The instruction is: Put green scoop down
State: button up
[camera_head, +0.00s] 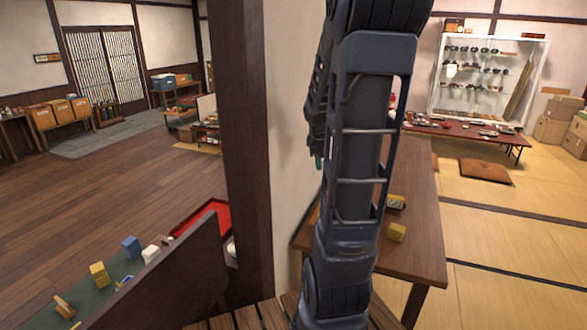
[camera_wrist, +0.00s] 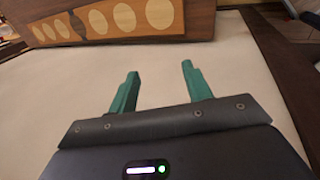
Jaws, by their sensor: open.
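My gripper (camera_wrist: 160,70) shows in the wrist view with its two green fingers spread apart and nothing between them. It is over a pale, flat surface (camera_wrist: 60,90). I cannot make out a green scoop in either view. In the head view my dark arm fills the middle and hides what is behind it; the gripper is not clearly visible there.
A wooden piece with pale ovals (camera_wrist: 110,20) stands beyond the fingers. In the head view, a brown table (camera_head: 420,240) with a yellow block (camera_head: 396,232) is right of my arm. A dark wooden post (camera_head: 240,150) stands left. Tatami floor (camera_head: 500,240) lies open at right.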

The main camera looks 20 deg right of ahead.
jog(key=s+a+r+m+y, duration=0.1)
jog(key=s+a+r+m, duration=0.1)
jog(key=s+a, duration=0.4)
jog(key=s+a+r+m+y, duration=0.1)
jog(key=s+a+r+m, duration=0.2)
jog(key=s+a, duration=0.3)
jog(key=s+a+r+m+t, duration=0.1)
jog(key=s+a+r+m, duration=0.2)
jog(key=s+a, duration=0.3)
jog(key=shift+s+a+r+m+y, duration=0.15)
jog(key=shift+s+a+m+y, duration=0.35)
jog(key=shift+m, duration=0.4)
jog(key=shift+d, duration=0.1)
